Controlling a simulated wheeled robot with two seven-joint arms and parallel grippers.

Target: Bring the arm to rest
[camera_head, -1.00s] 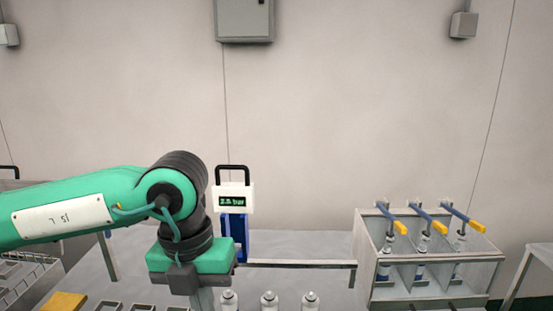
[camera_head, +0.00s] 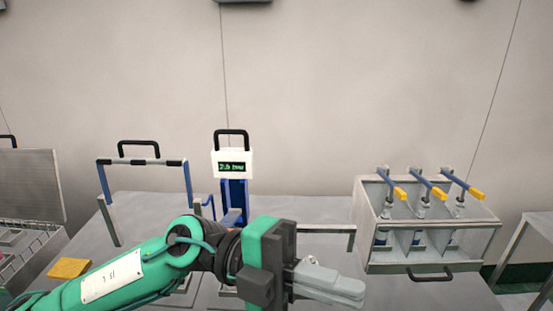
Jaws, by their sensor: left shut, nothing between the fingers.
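My green and black left arm comes in from the lower left and reaches across the front of the table (camera_head: 330,212). My left gripper (camera_head: 345,288) points to the right, its grey fingers shut together with nothing between them. A small pale can top (camera_head: 309,261) shows just behind the fingers; whether they touch it I cannot tell. The arm hides much of the table's front middle. My right gripper is not in view.
A blue and white device with a display (camera_head: 234,163) stands behind the arm. A grey cabinet (camera_head: 430,255) with several blue and yellow levers stands at right. A blue and grey frame (camera_head: 187,187) and a yellow block (camera_head: 69,268) are at left.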

